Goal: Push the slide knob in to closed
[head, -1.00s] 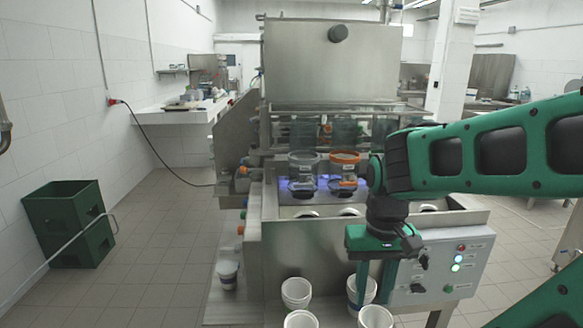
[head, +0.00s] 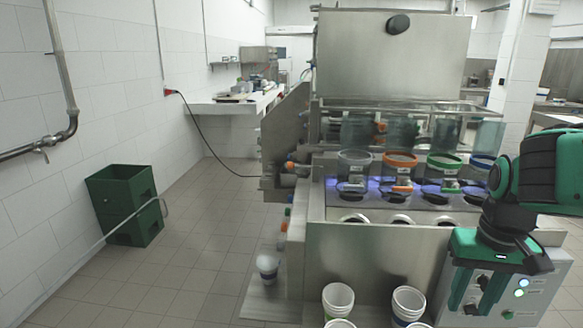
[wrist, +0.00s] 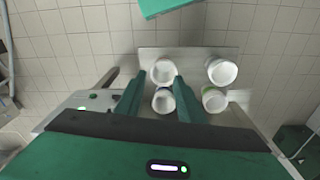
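The steel filling machine (head: 395,65) stands ahead in the head view, with a round black knob (head: 398,24) on its hopper. Small orange knobs (head: 290,165) show on its left side. I cannot tell which, if any, is the slide knob or whether the slide is in or out. My gripper (head: 474,298) points down in front of the control panel (head: 540,285), partly covering it. In the wrist view my gripper (wrist: 157,84) has its two green fingers well apart. White cups show beyond and between them; nothing appears held.
White cups (head: 338,298) stand low in front of the machine, with another cup (head: 267,266) at its left foot. Stacked green crates (head: 122,185) stand by the left wall. A dark cable (head: 205,145) runs to the machine. The floor between is clear.

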